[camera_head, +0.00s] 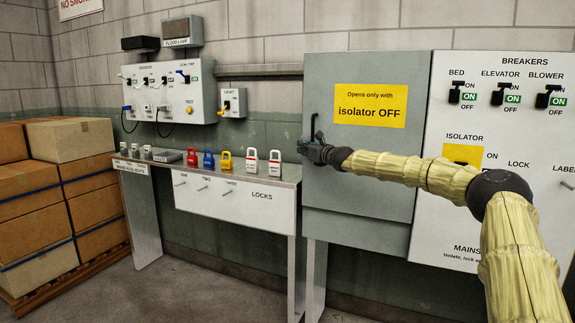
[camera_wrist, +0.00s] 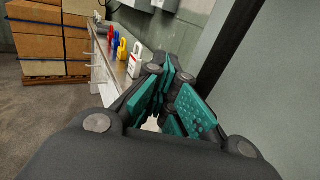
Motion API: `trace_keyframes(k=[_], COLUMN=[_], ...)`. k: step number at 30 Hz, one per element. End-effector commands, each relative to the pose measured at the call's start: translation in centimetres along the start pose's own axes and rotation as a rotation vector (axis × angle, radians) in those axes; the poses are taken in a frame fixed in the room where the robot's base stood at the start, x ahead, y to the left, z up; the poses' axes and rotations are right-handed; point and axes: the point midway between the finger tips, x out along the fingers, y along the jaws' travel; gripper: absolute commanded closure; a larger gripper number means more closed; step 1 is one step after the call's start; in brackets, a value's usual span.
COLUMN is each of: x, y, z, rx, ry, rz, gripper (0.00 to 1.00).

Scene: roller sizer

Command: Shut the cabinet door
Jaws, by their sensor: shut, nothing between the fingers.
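The grey cabinet door (camera_head: 370,170), with a yellow "Opens only with isolator OFF" sign (camera_head: 371,106), stands in the middle of the head view and looks flush or nearly flush with its frame; I cannot tell whether a small gap remains. Its dark handle (camera_head: 313,127) is on the left edge. My gripper (camera_head: 303,148) is at that left edge, just below the handle. In the wrist view my gripper (camera_wrist: 172,88) is shut and empty, with the grey door surface (camera_wrist: 285,85) close on the right. Whether the fingers touch door or handle is unclear.
A bench (camera_head: 293,183) with several coloured padlocks stands left of the cabinet. A white breaker panel (camera_head: 500,240) adjoins it on the right. Stacked cardboard boxes (camera_head: 70,140) are at far left. The floor (camera_head: 215,290) in front is clear.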

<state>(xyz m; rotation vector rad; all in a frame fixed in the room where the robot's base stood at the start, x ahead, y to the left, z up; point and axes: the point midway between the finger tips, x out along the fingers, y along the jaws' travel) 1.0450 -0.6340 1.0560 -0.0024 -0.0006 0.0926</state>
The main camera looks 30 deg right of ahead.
Motion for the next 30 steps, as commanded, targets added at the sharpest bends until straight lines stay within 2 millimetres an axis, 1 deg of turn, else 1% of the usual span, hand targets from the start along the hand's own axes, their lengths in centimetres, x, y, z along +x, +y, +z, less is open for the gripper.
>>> trace_keyframes(k=[1, 4, 9, 18, 30], x=[-0.2, 0.0, 0.4, 0.4, -0.4], y=[-0.1, 0.9, 2.9, 5.3, 7.0], z=[-0.5, -0.7, -0.7, -0.8, -0.9], rx=[0.000, -0.001, -0.003, -0.005, -0.003], ry=[-0.001, 0.002, 0.004, 0.008, 0.009], rz=[-0.004, 0.004, 0.020, 0.036, 0.038], gripper=[1.00, 1.00, 1.00, 1.00, 1.00])
